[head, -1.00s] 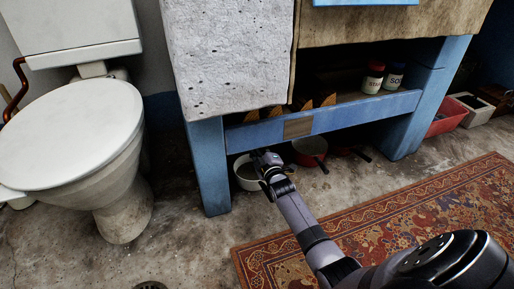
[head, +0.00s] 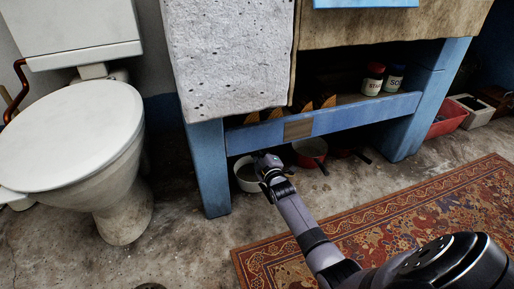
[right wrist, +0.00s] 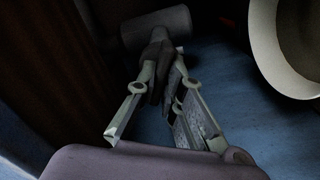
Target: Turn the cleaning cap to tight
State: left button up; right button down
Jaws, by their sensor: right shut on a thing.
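In the right wrist view a dark grey rounded fitting (right wrist: 157,28), which looks like the cleaning cap, sits at the top with a narrow part pointing down. My right gripper (right wrist: 160,78) is shut on that narrow part. Its fingertips are dark, so the exact contact is hard to see. In the head view my right gripper (head: 267,165) is low under the blue-framed washtrough, and the cap cannot be made out there. My left gripper is not in view.
A white bowl (head: 243,179) and a red pan (head: 310,150) stand under the trough's blue lower rail (head: 345,116), close to my right gripper. A blue leg (head: 208,170) stands left of it. A toilet (head: 70,140) is at left, and a patterned rug (head: 400,225) lies in front.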

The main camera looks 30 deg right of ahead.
jog(key=shift+r, duration=0.2)
jog(key=shift+m+p, duration=1.1)
jog(key=shift+m, duration=13.8)
